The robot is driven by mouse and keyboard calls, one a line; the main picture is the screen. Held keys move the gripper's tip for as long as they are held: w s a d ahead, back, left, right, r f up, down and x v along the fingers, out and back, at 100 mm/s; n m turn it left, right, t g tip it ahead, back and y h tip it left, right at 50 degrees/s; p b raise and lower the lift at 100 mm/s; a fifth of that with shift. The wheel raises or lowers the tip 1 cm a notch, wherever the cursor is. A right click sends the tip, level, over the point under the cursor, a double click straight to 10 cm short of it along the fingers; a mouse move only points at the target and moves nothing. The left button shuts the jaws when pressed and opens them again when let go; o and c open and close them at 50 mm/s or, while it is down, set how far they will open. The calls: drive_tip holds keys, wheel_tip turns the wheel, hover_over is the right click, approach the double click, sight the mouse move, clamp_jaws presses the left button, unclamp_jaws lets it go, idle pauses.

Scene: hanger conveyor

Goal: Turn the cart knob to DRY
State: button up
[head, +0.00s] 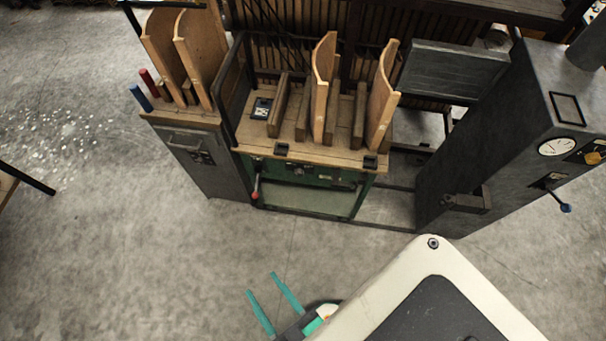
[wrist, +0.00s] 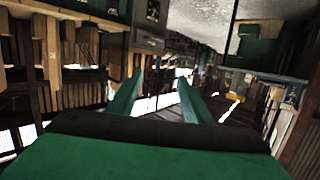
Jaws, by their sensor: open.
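The cart (head: 262,150) has a wooden top and a green front. A small dark fitting on its front panel (head: 297,170) may be the knob; its markings and pointer are too small to read. A red-tipped lever (head: 256,188) hangs at the left of the green front. My gripper (head: 261,283) is open and empty over the bare floor, in front of the cart and apart from it. In the wrist view its two teal fingers (wrist: 160,80) are spread, with nothing between them. No knob can be made out in that view.
A grey cabinet (head: 195,160) adjoins the cart's left side. Curved wooden panels (head: 324,85) rise from the cart top. The concrete floor (head: 150,270) in front is clear.

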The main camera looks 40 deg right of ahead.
drive_tip(key=w+d+f+m+h, duration=0.2)
drive_tip(key=w+d+f+h, duration=0.15)
drive_tip(key=f, duration=0.35)
drive_tip(key=w+d+f+m+h, duration=0.2)
drive_tip(key=w+f+m, duration=0.1)
drive_tip(key=w+f, duration=0.3)
drive_tip(key=m+g+h, duration=0.3)
drive_tip(key=m+h, duration=0.3)
drive_tip(key=h, duration=0.1)
approach(299, 176)
drive_tip(key=x, duration=0.6)
drive_tip(key=shift+w+r, duration=0.25)
drive_tip(key=shift+w+d, duration=0.3)
drive_tip(key=shift+d, duration=0.2)
drive_tip(key=c, duration=1.1)
